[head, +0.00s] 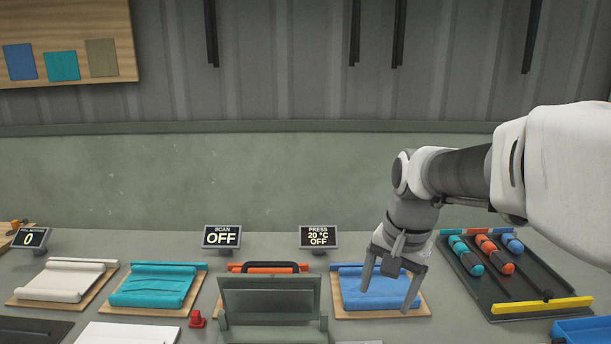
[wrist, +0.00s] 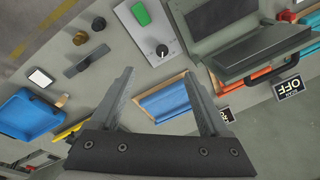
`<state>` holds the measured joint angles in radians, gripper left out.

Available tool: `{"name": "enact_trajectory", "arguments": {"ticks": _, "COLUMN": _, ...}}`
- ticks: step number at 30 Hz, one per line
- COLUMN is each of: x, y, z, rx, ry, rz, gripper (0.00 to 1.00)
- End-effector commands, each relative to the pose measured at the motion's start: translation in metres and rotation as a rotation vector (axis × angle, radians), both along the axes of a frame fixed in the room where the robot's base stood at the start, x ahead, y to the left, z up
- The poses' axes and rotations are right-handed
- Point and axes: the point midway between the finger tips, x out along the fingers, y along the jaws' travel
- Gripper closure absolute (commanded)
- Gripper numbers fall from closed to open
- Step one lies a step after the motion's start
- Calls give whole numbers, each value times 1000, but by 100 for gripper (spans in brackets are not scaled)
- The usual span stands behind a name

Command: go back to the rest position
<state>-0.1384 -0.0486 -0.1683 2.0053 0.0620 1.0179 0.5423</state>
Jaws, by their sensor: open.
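My gripper (head: 392,281) is open and empty, pointing down in front of the blue folded cloth (head: 376,286) on its wooden board in the head view. In the wrist view my gripper (wrist: 170,95) shows two spread fingers, with part of the blue cloth (wrist: 166,103) visible between them. I cannot tell how high the fingers are above the cloth. My arm reaches in from the right of the head view.
A grey press (head: 270,298) with an orange cloth behind it stands left of the blue cloth. A black tray (head: 483,283) with coloured rolls and a yellow bar (head: 541,305) lies to the right. Teal (head: 157,286) and cream (head: 62,281) cloths lie at left.

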Motion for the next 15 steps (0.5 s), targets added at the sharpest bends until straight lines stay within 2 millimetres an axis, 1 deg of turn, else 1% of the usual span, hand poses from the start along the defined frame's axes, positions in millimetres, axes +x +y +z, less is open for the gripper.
{"name": "enact_trajectory", "arguments": {"ticks": 1, "x": -14, "y": 0, "z": 8, "rx": -3, "ry": -32, "rz": 41, "gripper": 21}}
{"name": "enact_trajectory", "arguments": {"ticks": 7, "x": -66, "y": 0, "z": 25, "rx": -50, "ry": -142, "rz": 221, "gripper": 21}}
{"name": "enact_trajectory", "arguments": {"ticks": 12, "x": -108, "y": 1, "z": 28, "rx": -119, "ry": -232, "rz": 371, "gripper": 21}}
{"name": "enact_trajectory", "arguments": {"ticks": 15, "x": -128, "y": 1, "z": 26, "rx": -165, "ry": -273, "rz": 445, "gripper": 21}}
